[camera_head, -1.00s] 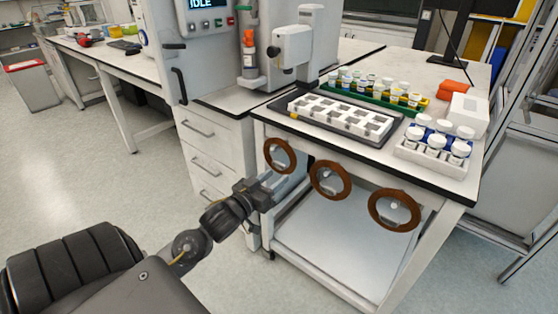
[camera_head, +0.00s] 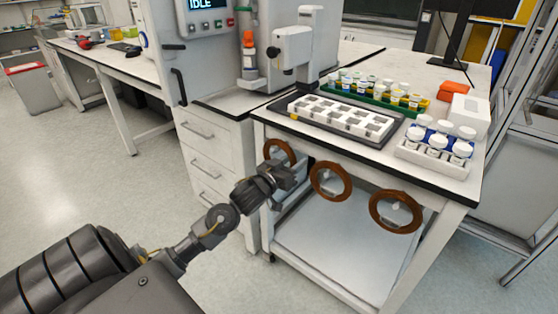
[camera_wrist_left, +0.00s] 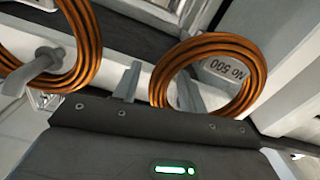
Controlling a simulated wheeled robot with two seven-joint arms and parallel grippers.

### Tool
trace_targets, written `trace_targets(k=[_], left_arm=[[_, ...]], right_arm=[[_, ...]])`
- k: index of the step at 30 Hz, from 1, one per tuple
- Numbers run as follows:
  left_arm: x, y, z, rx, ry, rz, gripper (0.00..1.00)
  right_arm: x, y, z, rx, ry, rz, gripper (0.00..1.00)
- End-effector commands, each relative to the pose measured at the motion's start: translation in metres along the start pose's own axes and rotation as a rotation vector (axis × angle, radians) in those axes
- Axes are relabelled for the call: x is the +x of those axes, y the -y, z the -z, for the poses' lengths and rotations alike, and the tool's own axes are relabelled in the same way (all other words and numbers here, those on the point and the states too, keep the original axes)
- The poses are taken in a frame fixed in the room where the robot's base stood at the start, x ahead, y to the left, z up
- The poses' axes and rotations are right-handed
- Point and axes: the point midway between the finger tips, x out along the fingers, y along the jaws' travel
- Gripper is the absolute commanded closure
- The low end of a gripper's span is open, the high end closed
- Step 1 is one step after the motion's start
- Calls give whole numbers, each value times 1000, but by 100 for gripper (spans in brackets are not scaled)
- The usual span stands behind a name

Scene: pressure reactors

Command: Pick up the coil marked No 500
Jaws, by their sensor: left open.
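Three copper-brown coils hang along the front of the bench: a left coil (camera_head: 267,150), a middle coil (camera_head: 347,190) and a right coil (camera_head: 414,222). In the wrist view the coil marked No 500 (camera_wrist_left: 205,46) hangs with its tag (camera_wrist_left: 224,70) inside the ring. My left gripper (camera_head: 291,172) is open, just in front of the bench between the left and middle coils. In the wrist view one finger lies left of the No 500 ring and the other shows within its opening. Contact cannot be told.
Another coil (camera_wrist_left: 92,40) hangs on a peg close to the left finger. The bench top (camera_head: 350,150) carries a black tray (camera_head: 283,107), vials in a green rack (camera_head: 425,104) and white-capped jars (camera_head: 437,143). A lower shelf (camera_head: 340,250) lies below the coils.

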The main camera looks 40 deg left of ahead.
Motion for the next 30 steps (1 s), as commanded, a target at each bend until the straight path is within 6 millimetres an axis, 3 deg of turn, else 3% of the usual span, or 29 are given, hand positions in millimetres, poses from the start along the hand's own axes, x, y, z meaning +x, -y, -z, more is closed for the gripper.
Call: trace_targets(k=[5,15,25,30], left_arm=[[0,0,0,0,0,-1,58],[0,0,0,0,0,0,100],[0,0,3,0,-2,-1,100],[0,-2,16,1,-5,-1,100]], right_arm=[[0,0,-1,0,3,0,64],[2,-1,-2,-1,6,-1,64],[1,-1,-2,-2,5,-3,64],[4,-1,-3,-3,12,-2,64]])
